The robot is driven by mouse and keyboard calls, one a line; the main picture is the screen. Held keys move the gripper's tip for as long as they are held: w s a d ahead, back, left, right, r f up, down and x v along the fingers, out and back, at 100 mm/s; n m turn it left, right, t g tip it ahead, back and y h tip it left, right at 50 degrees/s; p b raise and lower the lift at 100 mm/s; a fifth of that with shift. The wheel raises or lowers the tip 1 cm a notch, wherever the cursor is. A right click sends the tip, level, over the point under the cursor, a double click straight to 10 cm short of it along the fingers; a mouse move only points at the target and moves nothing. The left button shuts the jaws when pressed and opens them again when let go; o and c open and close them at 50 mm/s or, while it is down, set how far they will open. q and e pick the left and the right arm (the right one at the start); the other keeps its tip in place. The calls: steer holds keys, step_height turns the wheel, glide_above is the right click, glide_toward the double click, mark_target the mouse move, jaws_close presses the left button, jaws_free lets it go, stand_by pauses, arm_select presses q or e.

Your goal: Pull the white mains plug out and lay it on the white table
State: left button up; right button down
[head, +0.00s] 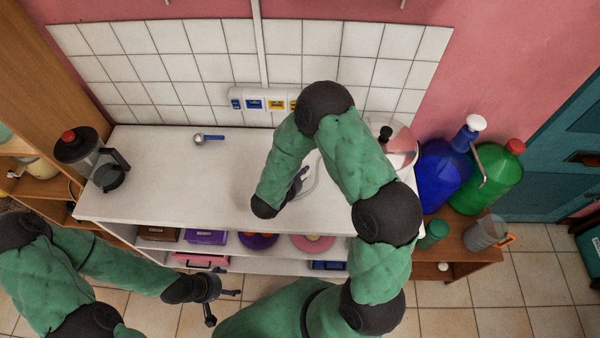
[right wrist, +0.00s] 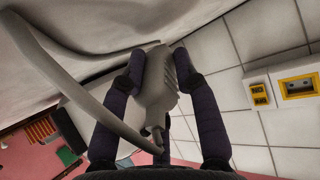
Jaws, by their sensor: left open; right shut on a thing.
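The white mains plug (right wrist: 157,92) is between the fingers of my right gripper (right wrist: 159,62), which is shut on it. Its grey-white cable (right wrist: 75,90) loops to the left in the right wrist view. The plug is apart from the wall sockets visible there. In the head view my right gripper (head: 298,184) is partly hidden by my arm, over the right part of the white table (head: 165,175); the plug itself is hard to make out. I cannot tell whether the plug touches the table. My left gripper (head: 220,305) is open and empty, low in front of the shelf.
Blue and yellow sockets (head: 254,104) line the tiled wall behind the table. A blue-handled scoop (head: 207,137) lies at the back, and a glass jug with a red-topped lid (head: 105,165) stands at the left. Large bottles (head: 487,178) stand at the right. The table's left-middle is clear.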

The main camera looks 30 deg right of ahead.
steer(key=c, duration=0.9)
jaws_free()
steer(key=shift+o, duration=0.2)
steer(key=v, duration=1.2)
steer(key=shift+f, duration=0.1)
